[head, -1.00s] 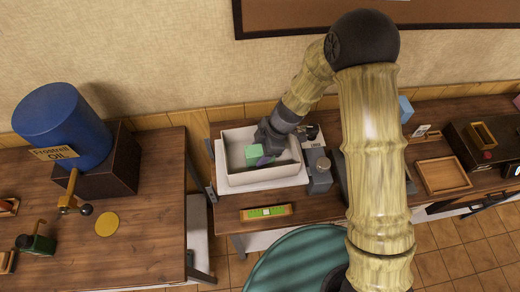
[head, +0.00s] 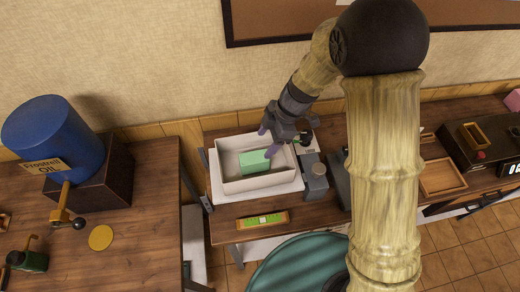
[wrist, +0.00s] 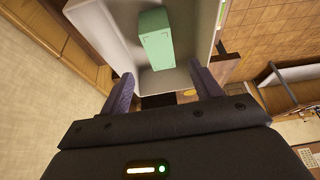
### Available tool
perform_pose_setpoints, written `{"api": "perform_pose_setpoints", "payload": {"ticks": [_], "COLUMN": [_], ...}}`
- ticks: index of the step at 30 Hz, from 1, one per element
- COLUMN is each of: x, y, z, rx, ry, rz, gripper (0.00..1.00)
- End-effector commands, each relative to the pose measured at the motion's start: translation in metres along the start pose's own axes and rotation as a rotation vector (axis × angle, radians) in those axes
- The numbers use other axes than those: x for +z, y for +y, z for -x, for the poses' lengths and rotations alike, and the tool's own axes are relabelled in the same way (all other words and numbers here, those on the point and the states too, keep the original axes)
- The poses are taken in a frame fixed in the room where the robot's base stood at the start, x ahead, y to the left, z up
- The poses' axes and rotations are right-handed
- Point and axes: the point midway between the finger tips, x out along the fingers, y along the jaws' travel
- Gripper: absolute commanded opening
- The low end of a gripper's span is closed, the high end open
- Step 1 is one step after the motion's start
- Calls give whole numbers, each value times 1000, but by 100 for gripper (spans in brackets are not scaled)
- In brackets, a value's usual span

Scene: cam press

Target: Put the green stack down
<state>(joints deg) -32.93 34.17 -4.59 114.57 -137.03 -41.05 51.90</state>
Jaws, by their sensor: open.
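The green stack (head: 256,161) is a pale green block lying inside a white open-topped tray (head: 229,176) on the wooden bench. It also shows in the wrist view (wrist: 156,40), resting on the tray floor with clear space around it. My gripper (head: 267,144) is above the tray, at its right and back side. Its two purple fingers are spread apart in the wrist view (wrist: 160,90) with nothing between them. The block lies beyond the fingertips, apart from them.
The tray stands on a white plate beside a grey cylinder-topped device (head: 315,178). A wooden tray (head: 442,177) lies at the right.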

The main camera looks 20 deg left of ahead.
Motion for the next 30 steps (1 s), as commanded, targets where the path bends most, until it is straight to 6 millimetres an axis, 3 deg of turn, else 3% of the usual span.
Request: {"api": "perform_pose_setpoints", "payload": {"ticks": [3, 7, 30], "x": [0, 0, 0], "y": [1, 0, 0], "z": [16, 24, 24], "rx": [2, 1, 0], "ry": [0, 0, 1], "rz": [0, 0, -1], "gripper": [63, 63, 63]}}
